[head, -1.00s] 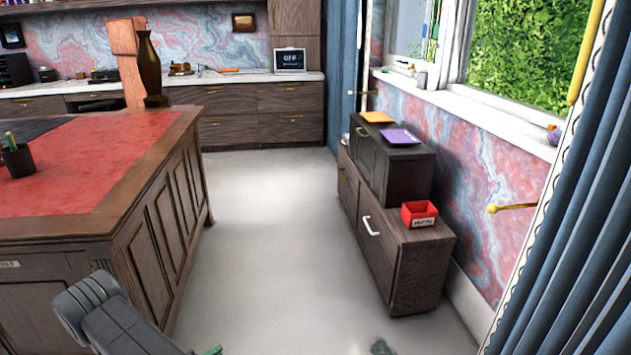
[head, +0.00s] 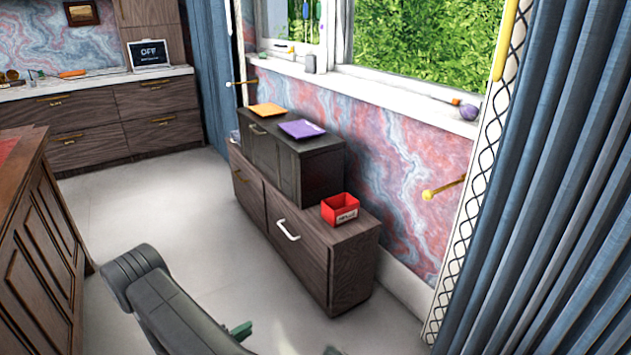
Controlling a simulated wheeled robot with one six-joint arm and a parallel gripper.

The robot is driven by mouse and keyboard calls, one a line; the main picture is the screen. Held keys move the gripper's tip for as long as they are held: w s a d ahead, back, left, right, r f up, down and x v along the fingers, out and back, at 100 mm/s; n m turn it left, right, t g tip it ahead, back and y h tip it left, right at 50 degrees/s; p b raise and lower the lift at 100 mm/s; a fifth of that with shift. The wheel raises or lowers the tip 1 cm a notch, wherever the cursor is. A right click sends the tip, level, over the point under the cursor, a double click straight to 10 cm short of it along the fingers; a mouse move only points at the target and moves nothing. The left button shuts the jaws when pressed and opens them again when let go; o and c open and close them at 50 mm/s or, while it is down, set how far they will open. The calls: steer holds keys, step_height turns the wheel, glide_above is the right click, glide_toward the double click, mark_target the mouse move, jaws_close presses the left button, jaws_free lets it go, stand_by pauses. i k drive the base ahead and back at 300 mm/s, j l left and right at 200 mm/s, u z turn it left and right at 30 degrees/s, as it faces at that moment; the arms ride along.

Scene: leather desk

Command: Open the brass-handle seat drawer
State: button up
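The low wooden window seat cabinet (head: 341,264) stands under the window in the head view. Its far front panel (head: 247,191) carries a small brass-coloured handle (head: 240,177) and looks shut. Its nearer front panel (head: 297,262) has a white handle (head: 288,230) and also looks shut. My gripper (head: 241,331) shows only as small greenish parts at the bottom edge, with my grey arm beside it. It is well short of the cabinet, and most of it is cut off, so its opening cannot be judged.
A dark box unit (head: 318,172) sits on the cabinet with an orange pad (head: 267,110) and a purple pad (head: 301,128) on top. A red bin (head: 340,208) stands nearby. The desk (head: 38,245) is at left, blue curtains (head: 540,200) at right. Floor (head: 180,220) between is clear.

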mark_target(250, 188)
steer(key=i+j+z, duration=0.15)
steer(key=i+j, duration=0.2)
steer(key=i+j+z, duration=0.1)
steer(key=i+j, duration=0.2)
steer(key=i+j+z, duration=0.15)
steer(key=i+j, duration=0.15)
steer(key=j, duration=0.2)
steer(key=i+j+z, duration=0.15)
steer(key=i+j, duration=0.15)
steer(key=j, duration=0.15)
steer(key=i+j, duration=0.25)
steer(key=j, duration=0.15)
steer(key=i+j, duration=0.2)
steer(key=j, duration=0.2)
steer(key=i+j, duration=0.25)
steer(key=j, duration=0.15)
steer(key=i+j, duration=0.2)
steer(key=j, duration=0.2)
steer(key=i+j, duration=0.25)
steer(key=j, duration=0.15)
